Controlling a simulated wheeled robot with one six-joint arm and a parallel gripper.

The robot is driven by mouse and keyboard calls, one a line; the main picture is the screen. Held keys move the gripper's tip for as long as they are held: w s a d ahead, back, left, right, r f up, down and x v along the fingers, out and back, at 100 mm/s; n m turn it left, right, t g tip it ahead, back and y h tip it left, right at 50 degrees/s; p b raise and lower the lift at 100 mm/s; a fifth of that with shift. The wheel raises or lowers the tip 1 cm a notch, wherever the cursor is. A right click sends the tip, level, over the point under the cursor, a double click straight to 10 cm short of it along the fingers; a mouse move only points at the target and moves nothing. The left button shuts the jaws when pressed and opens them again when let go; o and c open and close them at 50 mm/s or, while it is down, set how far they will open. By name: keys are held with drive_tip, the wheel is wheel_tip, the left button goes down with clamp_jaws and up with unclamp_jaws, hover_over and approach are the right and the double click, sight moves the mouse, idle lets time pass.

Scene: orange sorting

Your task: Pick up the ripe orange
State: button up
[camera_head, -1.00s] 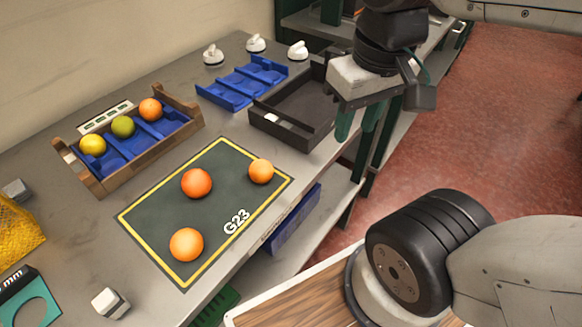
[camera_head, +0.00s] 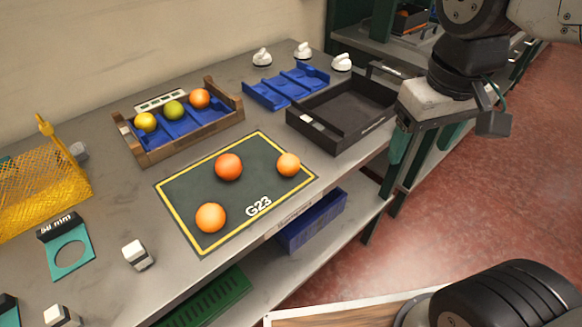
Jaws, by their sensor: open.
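Three oranges lie on a dark green mat (camera_head: 190,196) with a yellow border marked G23. One is a deeper red-orange (camera_head: 228,167) near the mat's middle. A lighter orange (camera_head: 211,217) lies at the front left, and a smaller light orange (camera_head: 288,164) at the right. A wooden crate (camera_head: 178,147) with blue dividers holds a yellow fruit (camera_head: 145,122), a green fruit (camera_head: 174,110) and an orange one (camera_head: 200,98). My gripper (camera_head: 407,158) is at the upper right, beyond the table's front edge, open and empty, apart from the fruit. Its fingers are partly hidden.
A black tray (camera_head: 343,139) and a blue divided rack (camera_head: 262,98) stand at the back right. A yellow mesh basket (camera_head: 45,197) and a teal ring gauge (camera_head: 70,256) are at the left. A white-topped block (camera_head: 137,254) sits near the front edge.

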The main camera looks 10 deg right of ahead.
drive_tip(key=w+a+f+n+h, duration=0.1)
drive_tip(key=w+a+f+n, duration=0.3)
drive_tip(key=w+a, duration=0.55)
drive_tip(key=n, duration=0.3)
hover_over(287, 159)
drive_tip(key=s+a, duration=0.1)
drive_tip(key=s, duration=0.1)
wheel_tip(287, 159, down, 5)
drive_tip(key=shift+t, duration=0.4)
drive_tip(key=x, duration=0.4)
drive_tip(key=w+x, duration=0.1)
drive_tip(key=x, duration=0.2)
drive_tip(key=c, duration=1.1)
